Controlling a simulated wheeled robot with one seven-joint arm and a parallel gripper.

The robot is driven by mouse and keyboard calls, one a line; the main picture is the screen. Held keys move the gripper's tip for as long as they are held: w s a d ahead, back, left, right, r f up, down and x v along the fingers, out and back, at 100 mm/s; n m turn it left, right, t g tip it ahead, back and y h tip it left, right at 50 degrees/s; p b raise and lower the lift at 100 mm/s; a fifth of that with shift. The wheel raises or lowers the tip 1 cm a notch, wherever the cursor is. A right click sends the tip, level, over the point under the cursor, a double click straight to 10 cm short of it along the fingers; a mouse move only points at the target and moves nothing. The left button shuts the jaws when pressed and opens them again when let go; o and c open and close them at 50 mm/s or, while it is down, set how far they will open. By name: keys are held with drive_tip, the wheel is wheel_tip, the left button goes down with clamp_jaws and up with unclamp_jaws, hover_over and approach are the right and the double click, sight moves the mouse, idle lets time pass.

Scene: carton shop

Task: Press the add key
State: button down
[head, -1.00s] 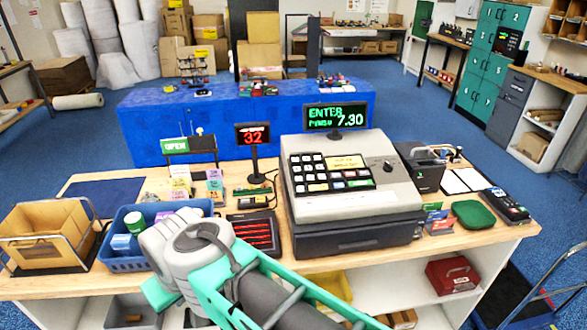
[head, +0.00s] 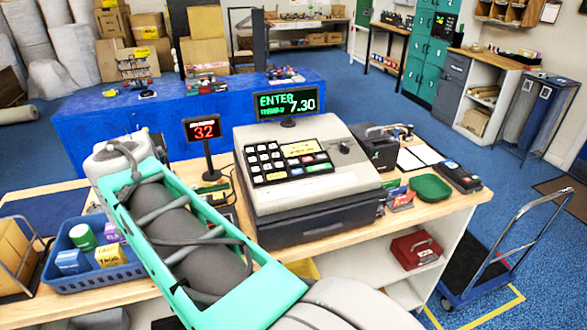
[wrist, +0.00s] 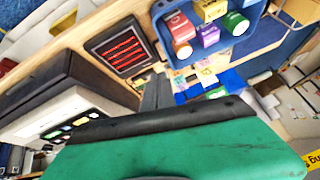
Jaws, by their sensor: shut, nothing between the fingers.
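The cash register (head: 330,195) stands on the wooden counter. Its sloped top carries a keypad (head: 265,160) of white keys, a wide yellow key and several coloured keys. The key labels are too small to read, so I cannot tell which is the add key. The register also shows at the left of the wrist view (wrist: 70,107), with coloured keys near its lower edge. My gripper (wrist: 155,92) shows in the wrist view as dark fingers, shut and empty, apart from the register. In the head view my arm hides its fingertips.
The green display (head: 287,103) reads ENTER and 7.30. A red number display (head: 202,129) stands left of the register. A blue basket (head: 85,277) holds small boxes. A card terminal (head: 458,178) and green dish (head: 430,188) lie to the right.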

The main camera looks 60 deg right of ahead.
drive_tip(key=s+d+r+m+g+h+b, duration=0.1)
drive_tip(key=s+d+m+h, duration=0.1)
drive_tip(key=d+m, duration=0.5)
drive_tip(key=s+d+r+m+g+h+b, duration=0.1)
drive_tip(key=d+r+m+h+b, duration=0.1)
drive_tip(key=d, duration=1)
wheel_tip(320, 180, up, 2)
drive_tip(key=m+g+h+b, duration=0.2)
drive_tip(key=m+g, duration=0.2)
drive_tip(key=m, duration=0.6)
hover_over(293, 165)
drive_tip(key=s+a, duration=0.1)
drive_tip(key=shift+s+r, duration=0.1)
drive_tip(key=shift+r, duration=0.05)
drive_tip(key=shift+w+d+f+b, duration=0.25)
drive_tip(key=shift+f+b, duration=0.5)
drive_tip(key=shift+f, duration=0.7)
drive_tip(key=shift+w+d+f+b, duration=0.2)
drive_tip(key=shift+f+b, duration=0.55)
drive_tip(key=shift+f, duration=0.7)
drive_tip(key=shift+w+d+f+b, duration=0.2)
drive_tip(key=shift+f+b, duration=0.55)
drive_tip(key=shift+f, duration=0.7)
drive_tip(key=shift+w+f+b, duration=0.15)
drive_tip(key=shift+f+b, duration=0.3)
drive_tip(key=shift+b, duration=0.1)
